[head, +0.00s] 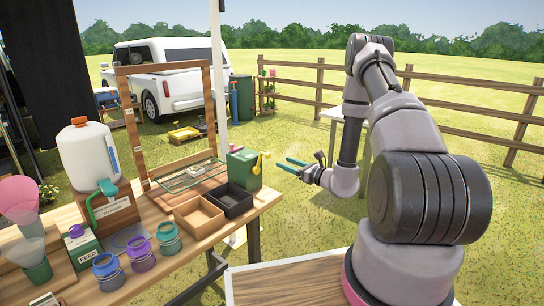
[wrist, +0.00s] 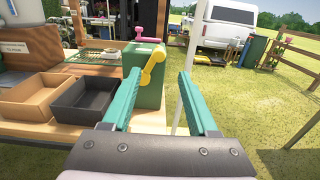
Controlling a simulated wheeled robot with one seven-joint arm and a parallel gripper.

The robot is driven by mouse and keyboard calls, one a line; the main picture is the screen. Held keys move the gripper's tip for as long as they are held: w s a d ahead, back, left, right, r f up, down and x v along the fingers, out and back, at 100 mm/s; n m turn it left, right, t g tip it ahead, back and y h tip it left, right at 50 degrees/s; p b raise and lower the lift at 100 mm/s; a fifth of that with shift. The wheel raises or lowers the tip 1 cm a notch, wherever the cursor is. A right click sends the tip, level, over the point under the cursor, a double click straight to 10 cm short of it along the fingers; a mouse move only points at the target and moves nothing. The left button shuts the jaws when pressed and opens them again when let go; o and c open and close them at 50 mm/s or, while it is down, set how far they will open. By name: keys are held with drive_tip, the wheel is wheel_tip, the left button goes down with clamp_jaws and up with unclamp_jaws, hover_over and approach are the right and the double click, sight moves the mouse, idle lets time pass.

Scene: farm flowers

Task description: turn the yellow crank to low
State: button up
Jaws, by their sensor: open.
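The yellow crank (head: 258,164) is on the right side of a green box (head: 243,172) at the table's right end. In the wrist view the crank (wrist: 153,66) runs from a knob at upper right down to a lower left end, in front of the green box (wrist: 144,85). My gripper (head: 283,164) has teal fingers and is open and empty, just right of the crank and apart from it. In the wrist view the fingers (wrist: 157,95) point toward the box, with the crank between them and beyond their tips. No low mark is readable.
A black tray (head: 232,200) and a tan tray (head: 200,216) sit beside the green box. A white pole (head: 219,80) rises behind it. A pink knob (wrist: 147,39) is on the box. Jars and a white jug (head: 88,155) stand further left.

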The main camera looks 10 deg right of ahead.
sight(268, 155)
drive_tip(key=x, duration=1)
drive_tip(key=shift+a, duration=0.15)
clamp_jaws()
idle(1.0)
